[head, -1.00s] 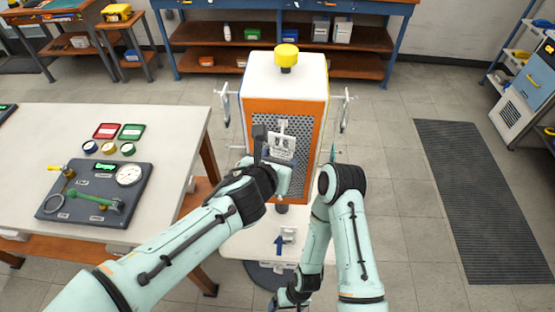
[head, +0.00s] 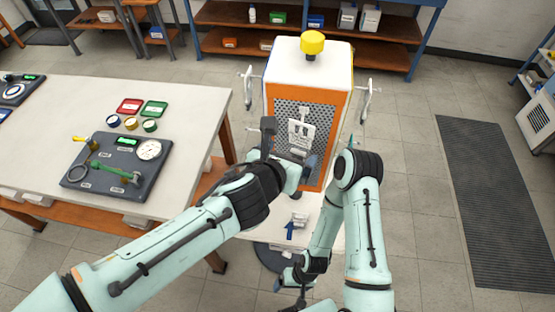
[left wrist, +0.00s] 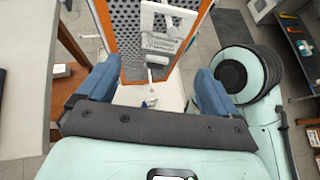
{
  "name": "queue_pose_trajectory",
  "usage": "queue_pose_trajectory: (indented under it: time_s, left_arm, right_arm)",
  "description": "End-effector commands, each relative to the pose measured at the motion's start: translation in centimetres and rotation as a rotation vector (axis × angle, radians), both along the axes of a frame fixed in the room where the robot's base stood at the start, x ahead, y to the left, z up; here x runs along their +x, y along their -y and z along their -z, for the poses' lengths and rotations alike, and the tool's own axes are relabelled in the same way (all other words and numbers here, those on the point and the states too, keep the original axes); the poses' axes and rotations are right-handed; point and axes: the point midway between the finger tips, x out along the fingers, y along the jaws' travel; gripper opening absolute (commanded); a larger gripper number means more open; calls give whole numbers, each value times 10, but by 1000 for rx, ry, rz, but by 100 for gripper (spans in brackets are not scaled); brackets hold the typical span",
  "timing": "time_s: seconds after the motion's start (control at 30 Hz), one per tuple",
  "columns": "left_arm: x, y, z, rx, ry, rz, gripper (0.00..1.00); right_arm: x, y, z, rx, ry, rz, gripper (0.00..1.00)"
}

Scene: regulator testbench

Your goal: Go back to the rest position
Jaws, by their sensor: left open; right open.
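My left gripper (head: 290,150) is in front of the orange and white cabinet (head: 325,160). Its jaws are open, with nothing between them. In the left wrist view the two blue fingers of my left gripper (left wrist: 156,90) stand wide apart, with the cabinet's mesh front (left wrist: 125,30) and white bracket (left wrist: 165,25) beyond them. My right gripper (head: 290,288) hangs low at the bottom middle of the head view, below the folded right arm. It is small and partly hidden there; no held thing shows.
A white table (head: 190,100) at left carries a dark gauge board (head: 118,165) and small coloured trays. The cabinet has a yellow knob (head: 313,42) on top and side handles. A white base plate with a blue arrow (head: 289,230) is below. Floor at right is clear around a dark mat (head: 490,200).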

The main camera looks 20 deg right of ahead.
Motion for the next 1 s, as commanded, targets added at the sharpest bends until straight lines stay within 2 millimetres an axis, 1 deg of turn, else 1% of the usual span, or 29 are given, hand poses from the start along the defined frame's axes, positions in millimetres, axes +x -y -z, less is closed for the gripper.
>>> queue_pose_trajectory:
  time_s: [0.03, 0.1, 0.2, 0.33, 0.5, 0.77, 0.83, 0.87, 0.97, 1.0]
  left_arm:
    - [-5, -9, -13, -2, 5, -2, 93]
    - [-15, -18, -22, -3, 7, 0, 93]
    - [-26, -30, -32, -2, 7, -1, 93]
    - [-37, -41, -41, -2, 5, -1, 93]
    - [-44, -48, -45, -1, 3, 1, 93]
    - [-45, -48, -41, -2, -8, -4, 93]
    - [-40, -49, -31, -15, -55, -32, 93]
    - [-37, -50, -22, -26, -96, -56, 93]
    - [-20, -58, 24, -102, -317, -208, 93]
    - [-12, -64, 49, -149, -440, -302, 93]
  right_arm:
    - [8, 0, -9, 0, 9, 0, 89]
    - [13, 0, -14, 0, 16, 0, 89]
    - [22, 0, -23, 0, 26, 0, 89]
    - [32, 0, -31, 0, 36, -1, 89]
    - [36, 0, -34, 0, 41, 0, 89]
    - [35, 0, -33, -1, 40, 0, 89]
    - [35, 0, -33, -1, 40, 0, 89]
    - [35, 0, -33, -1, 40, 0, 89]
    - [35, 0, -34, 0, 39, -1, 89]
    - [35, 0, -34, 0, 39, -1, 89]
